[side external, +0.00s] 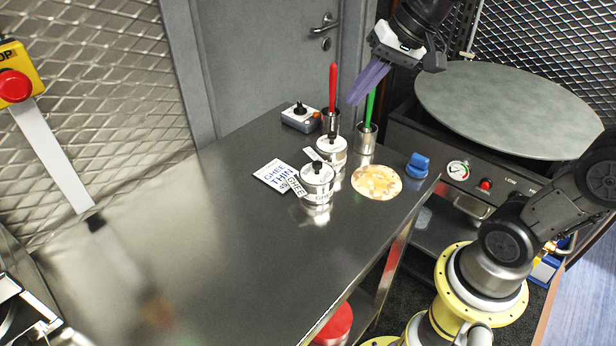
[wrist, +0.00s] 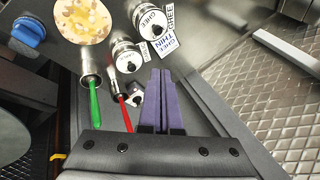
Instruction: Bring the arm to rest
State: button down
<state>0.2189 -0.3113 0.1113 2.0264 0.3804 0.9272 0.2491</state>
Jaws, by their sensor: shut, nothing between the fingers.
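My gripper (side external: 366,84) is in the air above the back end of the steel table (side external: 190,240), over the tool cups. Its purple fingers point down and to the left in the side external view. In the wrist view the fingers (wrist: 157,100) lie side by side, shut, with nothing between them. My gripper is apart from everything on the table. The arm reaches in from the upper right.
A round griddle (side external: 510,110) is right. The table's front is clear.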

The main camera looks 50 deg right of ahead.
jog(key=s+f+n+h, duration=0.1)
jog(key=s+f+n, duration=0.1)
jog(key=s, duration=0.5)
jog(key=s+f+n+h, duration=0.1)
jog(key=s+f+n, duration=0.2)
jog(key=s+n, duration=0.2)
jog(key=s, duration=0.3)
jog(key=shift+s+a+f+h, duration=0.15)
jog(key=shift+f+h, duration=0.05)
jog(key=shift+h, duration=0.1)
